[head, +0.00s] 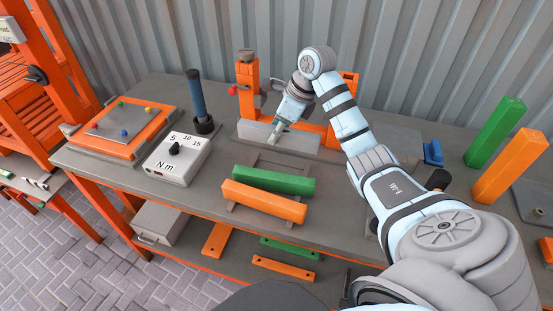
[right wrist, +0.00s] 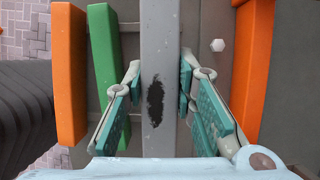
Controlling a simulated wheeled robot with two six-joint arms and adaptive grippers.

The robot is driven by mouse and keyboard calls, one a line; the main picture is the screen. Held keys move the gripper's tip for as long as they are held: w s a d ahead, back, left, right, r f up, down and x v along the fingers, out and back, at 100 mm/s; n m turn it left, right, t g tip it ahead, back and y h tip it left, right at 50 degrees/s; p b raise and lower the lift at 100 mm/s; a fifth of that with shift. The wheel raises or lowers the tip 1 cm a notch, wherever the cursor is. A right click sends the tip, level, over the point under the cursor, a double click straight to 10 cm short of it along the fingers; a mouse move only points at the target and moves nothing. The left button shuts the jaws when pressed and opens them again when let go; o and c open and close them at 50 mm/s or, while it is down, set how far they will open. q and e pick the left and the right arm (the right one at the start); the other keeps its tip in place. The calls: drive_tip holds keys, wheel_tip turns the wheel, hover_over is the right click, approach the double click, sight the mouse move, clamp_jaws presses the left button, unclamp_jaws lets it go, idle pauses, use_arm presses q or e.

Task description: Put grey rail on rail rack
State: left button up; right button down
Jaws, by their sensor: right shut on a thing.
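The grey rail (head: 300,141) lies level in front of the orange stand. My right gripper (head: 277,131) is shut on it near its middle. In the right wrist view the grey rail (right wrist: 160,40), with a dark scuffed patch, runs between the fingers of the gripper (right wrist: 160,85). The rail rack (head: 265,160) is a low grey frame on the bench nearer me. It bears a green rail (head: 273,179) and, in front of that, an orange rail (head: 263,201). The rack's back part shows bare. I cannot tell whether the grey rail touches the surface below. My left gripper is not in view.
The orange stand (head: 246,78) rises close behind the rail. A torque box (head: 178,158), a blue-handled tool (head: 197,97) and an orange tray (head: 148,142) stand left. Upright green (head: 497,130) and orange (head: 510,165) bars stand right.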

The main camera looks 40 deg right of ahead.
sight(278, 142)
drive_tip(key=f, duration=0.3)
drive_tip(key=d+f, duration=0.1)
drive_tip(key=shift+w+f, duration=0.25)
drive_tip(key=shift+f, duration=0.1)
drive_tip(key=f, duration=0.2)
drive_tip(key=s+f, duration=0.1)
drive_tip(key=shift+a+f, duration=0.2)
drive_tip(key=shift+a, duration=0.2)
drive_tip(key=shift+f, duration=0.35)
drive_tip(key=shift+w+d+f, duration=0.15)
drive_tip(key=shift+w+f, duration=0.05)
drive_tip(key=shift+f, duration=0.1)
drive_tip(key=c, duration=1.5)
unclamp_jaws()
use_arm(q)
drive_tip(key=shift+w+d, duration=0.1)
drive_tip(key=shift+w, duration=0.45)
use_arm(e)
drive_tip(key=shift+o, duration=0.9)
drive_tip(key=shift+s+r, duration=0.15)
drive_tip(key=shift+r, duration=0.05)
